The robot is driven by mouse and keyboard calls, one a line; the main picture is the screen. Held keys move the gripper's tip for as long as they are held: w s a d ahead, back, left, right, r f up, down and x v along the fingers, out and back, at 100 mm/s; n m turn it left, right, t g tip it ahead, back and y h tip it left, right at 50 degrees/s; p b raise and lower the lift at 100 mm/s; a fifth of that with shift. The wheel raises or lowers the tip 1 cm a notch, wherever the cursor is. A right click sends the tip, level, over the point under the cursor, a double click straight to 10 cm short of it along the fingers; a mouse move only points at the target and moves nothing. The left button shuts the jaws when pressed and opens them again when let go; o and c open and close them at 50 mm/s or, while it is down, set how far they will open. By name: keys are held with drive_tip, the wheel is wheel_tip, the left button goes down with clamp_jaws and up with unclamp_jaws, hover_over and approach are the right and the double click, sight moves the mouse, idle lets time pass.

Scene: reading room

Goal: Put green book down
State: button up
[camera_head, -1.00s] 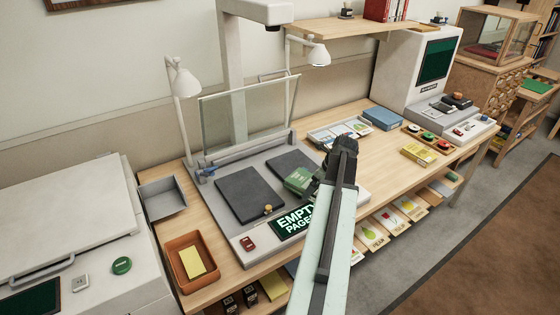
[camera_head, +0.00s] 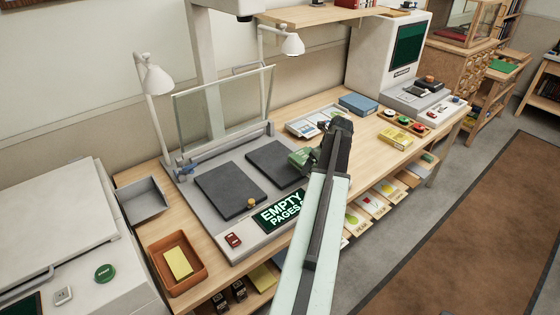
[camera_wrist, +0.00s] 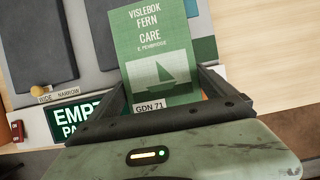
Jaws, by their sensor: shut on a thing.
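The green book (camera_head: 299,159) is held in my gripper (camera_head: 316,156). In the wrist view the book (camera_wrist: 152,48) shows its cover with white lettering, a sailboat picture and a "GDN 71" label at its lower edge. My gripper's jaws (camera_wrist: 180,100) are shut on its lower end. In the head view the book appears over the right edge of the scanner's right dark pad (camera_head: 275,164); I cannot tell its height above it. My arm hides part of the scanner's right side.
The scanner has a left dark pad (camera_head: 231,191), a raised glass plate (camera_head: 222,105) and a lit "EMPTY PAGES" sign (camera_head: 281,212). An orange tray (camera_head: 160,268) stands at left. A blue box (camera_head: 358,104) and yellow box (camera_head: 396,138) lie right. Some bare wood (camera_head: 372,148) shows between them.

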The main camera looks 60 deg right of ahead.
drive_tip(key=b, duration=0.1)
approach(282, 163)
drive_tip(key=shift+w+d+f, duration=0.15)
drive_tip(key=shift+w+f, duration=0.2)
drive_tip(key=shift+f, duration=0.15)
drive_tip(key=shift+w+d+f, duration=0.2)
drive_tip(key=shift+w+f, duration=0.15)
drive_tip(key=shift+f, duration=0.2)
drive_tip(key=shift+w+d, duration=0.1)
drive_tip(key=shift+w, duration=0.45)
wheel_tip(282, 163, down, 4)
drive_tip(key=b, duration=0.4)
drive_tip(key=shift+s, duration=0.1)
drive_tip(key=o, duration=1.5)
drive_tip(key=shift+r, duration=0.1)
drive_tip(key=p+v, duration=1.1)
drive_tip(key=v, duration=0.1)
drive_tip(key=shift+r, duration=0.25)
drive_tip(key=shift+f, duration=0.1)
